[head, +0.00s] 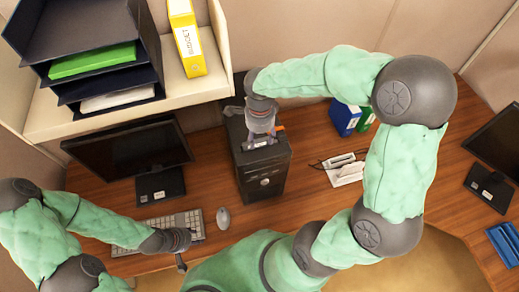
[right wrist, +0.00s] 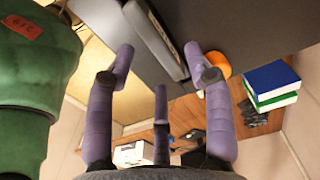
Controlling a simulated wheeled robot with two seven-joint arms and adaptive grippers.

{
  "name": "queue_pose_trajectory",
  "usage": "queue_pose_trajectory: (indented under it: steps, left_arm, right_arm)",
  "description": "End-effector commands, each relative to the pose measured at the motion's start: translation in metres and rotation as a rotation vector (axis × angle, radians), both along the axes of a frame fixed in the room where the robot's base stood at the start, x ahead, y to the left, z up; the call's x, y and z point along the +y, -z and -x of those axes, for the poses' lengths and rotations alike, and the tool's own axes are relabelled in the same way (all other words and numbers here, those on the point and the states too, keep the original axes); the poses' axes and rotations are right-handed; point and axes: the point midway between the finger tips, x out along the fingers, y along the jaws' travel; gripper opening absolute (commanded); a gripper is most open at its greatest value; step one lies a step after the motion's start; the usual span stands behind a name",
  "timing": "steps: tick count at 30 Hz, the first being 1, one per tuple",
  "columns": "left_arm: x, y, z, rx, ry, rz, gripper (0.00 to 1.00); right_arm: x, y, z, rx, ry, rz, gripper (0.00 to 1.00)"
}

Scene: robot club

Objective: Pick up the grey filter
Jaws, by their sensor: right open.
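A flat grey piece that looks like the grey filter (head: 257,144) lies on top of the black computer tower (head: 262,182). My right gripper (head: 262,128) is just above it and hides part of it. In the right wrist view a grey slab with a pale edge (right wrist: 163,42), probably the same piece, lies between the spread purple fingers of my right gripper (right wrist: 160,60). I cannot tell whether any finger touches it. My left gripper (head: 182,248) is low over the desk near the keyboard, and its fingers are too small to judge.
An orange thing (head: 280,128) is beside the right gripper. A monitor (head: 130,158), keyboard (head: 180,224) and mouse (head: 223,218) are left of the tower. A shelf (head: 190,88) overhangs the back left.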

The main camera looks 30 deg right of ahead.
Motion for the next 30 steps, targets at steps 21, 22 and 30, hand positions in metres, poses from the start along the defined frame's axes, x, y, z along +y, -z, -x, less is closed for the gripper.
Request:
queue_pose_trajectory:
  steps: [21,22,30]
  left_arm:
    - [0.0,-0.001,0.0,0.0,0.0,0.0,0.4]
    - [0.0,-0.001,0.0,0.0,0.0,0.0,0.4]
    - [0.0,-0.001,0.0,0.0,0.0,0.0,0.4]
  right_arm:
    - [0.0,0.019,0.0,-0.001,0.0,0.0,0.0]
    - [0.0,0.019,0.0,-0.001,0.0,0.0,0.0]
    - [0.0,0.018,-0.001,-0.002,0.0,0.0,0.0]
